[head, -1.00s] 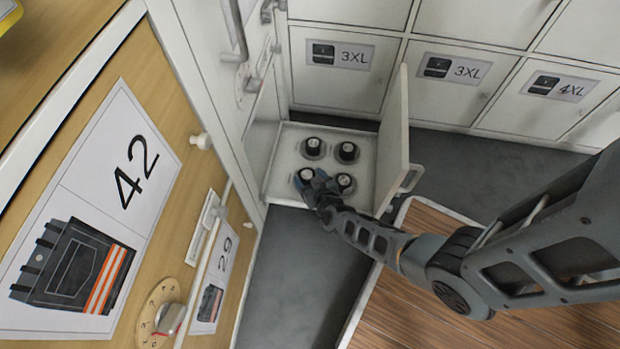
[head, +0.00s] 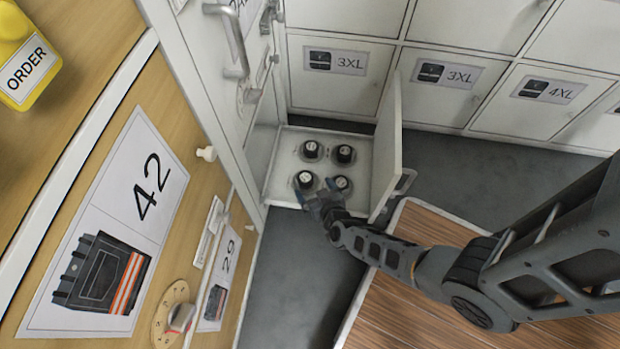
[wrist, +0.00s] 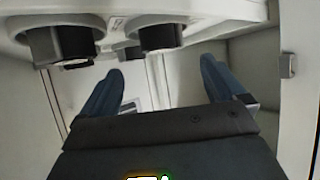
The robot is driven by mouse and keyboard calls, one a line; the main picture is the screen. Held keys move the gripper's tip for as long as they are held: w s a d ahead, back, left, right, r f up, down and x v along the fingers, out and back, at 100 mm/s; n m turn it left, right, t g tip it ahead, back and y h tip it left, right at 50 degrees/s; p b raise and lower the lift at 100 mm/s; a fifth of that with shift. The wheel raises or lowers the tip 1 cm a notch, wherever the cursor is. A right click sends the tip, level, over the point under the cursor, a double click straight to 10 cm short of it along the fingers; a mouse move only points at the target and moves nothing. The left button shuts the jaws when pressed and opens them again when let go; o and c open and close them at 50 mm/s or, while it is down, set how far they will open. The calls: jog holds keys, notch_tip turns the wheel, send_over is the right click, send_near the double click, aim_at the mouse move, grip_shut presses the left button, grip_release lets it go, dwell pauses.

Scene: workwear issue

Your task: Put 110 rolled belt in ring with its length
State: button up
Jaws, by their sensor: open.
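Several black rolled belts with white tops stand in grey rings on the white floor of an open locker compartment (head: 351,207). They are the back left belt (head: 311,149), back right belt (head: 345,154), front left belt (head: 305,180) and front right belt (head: 342,184). The marks on their tops are too small to read. My gripper (head: 316,191) is open and empty at the compartment's front edge, just in front of the front belts. In the wrist view, two dark rolled belts show at the top, one left (wrist: 74,42) and one right (wrist: 162,36), apart from my open fingers.
The compartment's door (head: 388,150) stands open on the right, close to my arm. A wooden cabinet front with a 42 label (head: 110,240) and a dial (head: 172,315) is on the left. Shut lockers (head: 440,85) line the back. A wooden platform (head: 420,222) lies below my arm.

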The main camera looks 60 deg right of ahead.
jog(key=s+a+r+n+t+y+p, duration=0.2)
jog(key=s+a+r+p, duration=0.1)
jog(key=s+a+r, duration=0.7)
jog(key=s+a+r+n+t+y, duration=0.1)
jog(key=s+a+r, duration=0.1)
jog(key=r, duration=1)
jog(key=s+a+r+n+t+y, duration=0.1)
jog(key=s+r, duration=0.3)
jog(key=r, duration=0.9)
jog(key=s+a+r+n+t+y, duration=0.1)
jog(key=s+a+r+n+y, duration=0.2)
jog(key=r, duration=1)
jog(key=shift+a, duration=0.25)
